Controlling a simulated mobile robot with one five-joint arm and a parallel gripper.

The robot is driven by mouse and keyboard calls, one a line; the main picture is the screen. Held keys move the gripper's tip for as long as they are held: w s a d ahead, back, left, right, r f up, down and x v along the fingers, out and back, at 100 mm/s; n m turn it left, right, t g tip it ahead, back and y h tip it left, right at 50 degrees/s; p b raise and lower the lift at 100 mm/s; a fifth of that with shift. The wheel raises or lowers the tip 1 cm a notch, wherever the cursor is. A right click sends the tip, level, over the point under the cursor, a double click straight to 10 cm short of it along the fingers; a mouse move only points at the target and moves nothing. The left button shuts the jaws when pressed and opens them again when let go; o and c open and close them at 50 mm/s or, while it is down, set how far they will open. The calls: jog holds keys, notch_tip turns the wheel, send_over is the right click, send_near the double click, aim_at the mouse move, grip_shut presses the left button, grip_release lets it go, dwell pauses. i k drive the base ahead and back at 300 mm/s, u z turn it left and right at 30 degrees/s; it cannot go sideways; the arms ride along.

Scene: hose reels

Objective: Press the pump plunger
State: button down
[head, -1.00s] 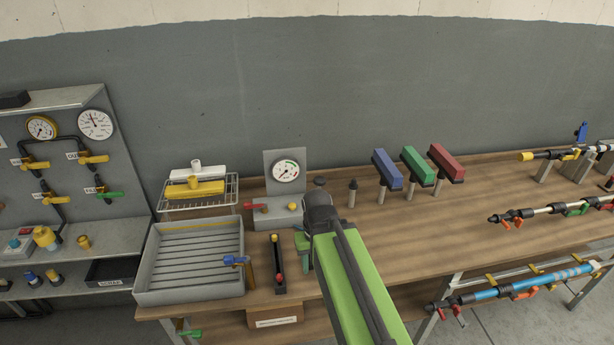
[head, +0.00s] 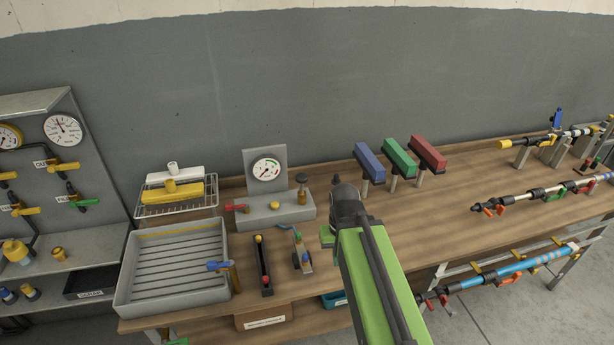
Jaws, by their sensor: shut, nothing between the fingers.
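A grey pump unit (head: 262,217) with a round white gauge (head: 266,169) on its back plate stands on the wooden bench. The plunger (head: 302,188), with a dark cap and a brass-coloured stem, stands upright at its right end. A red lever (head: 237,208) and a small yellow knob (head: 275,205) are on the same unit. My gripper (head: 327,238) shows only as a green part beside my dark wrist. It is shut and empty, to the right and front of the plunger and apart from it. My arm hides the rest of the gripper.
A grey ribbed tray (head: 172,303) stands left, with a wire rack (head: 199,205) behind it. Small levered devices (head: 263,265) (head: 301,252) lie in front of the pump. Blue (head: 369,161), green (head: 399,157) and red (head: 428,152) blocks stand right.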

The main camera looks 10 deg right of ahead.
aim_at(301, 178)
jog(key=z, duration=0.1)
jog(key=k, duration=0.75)
jog(key=u, duration=1.45)
jog(key=i, duration=1)
